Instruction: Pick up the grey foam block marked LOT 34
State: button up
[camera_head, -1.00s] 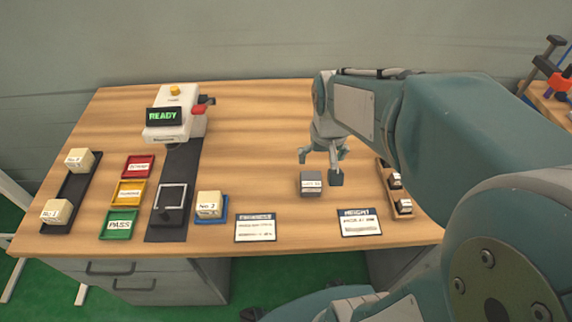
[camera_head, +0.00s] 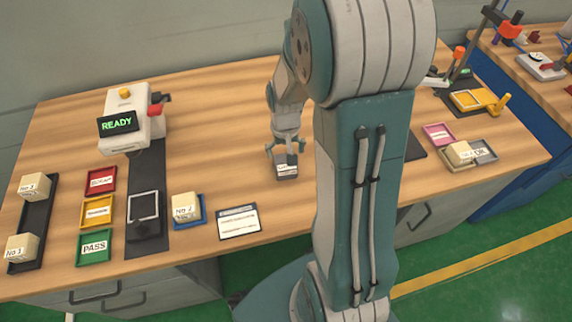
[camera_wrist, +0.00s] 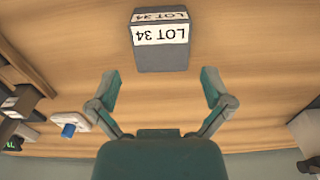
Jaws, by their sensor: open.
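The grey foam block (camera_head: 286,170) sits on the wooden table near its middle. In the wrist view the block (camera_wrist: 161,57) shows a white LOT 34 label, upside down. My gripper (camera_head: 285,149) is open just above and behind the block. In the wrist view my gripper's fingers (camera_wrist: 160,90) are spread wide on either side, with the block ahead of the fingertips and nothing between them.
A machine reading READY (camera_head: 124,125) stands at the left. Red (camera_head: 101,180), yellow (camera_head: 97,211) and green (camera_head: 94,247) trays lie before it. A cream block sits in a blue tray (camera_head: 202,224). A label card (camera_head: 239,222) lies near the front edge. My arm hides the table right of the block.

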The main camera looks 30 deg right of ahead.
aim_at(284, 161)
jog(key=f, duration=0.4)
jog(key=shift+s+a+f, duration=0.15)
jog(key=shift+a+f, duration=0.05)
jog(key=shift+a, duration=0.1)
jog(key=shift+d, duration=0.15)
jog(key=shift+c, duration=0.6)
jog(key=c, duration=0.7)
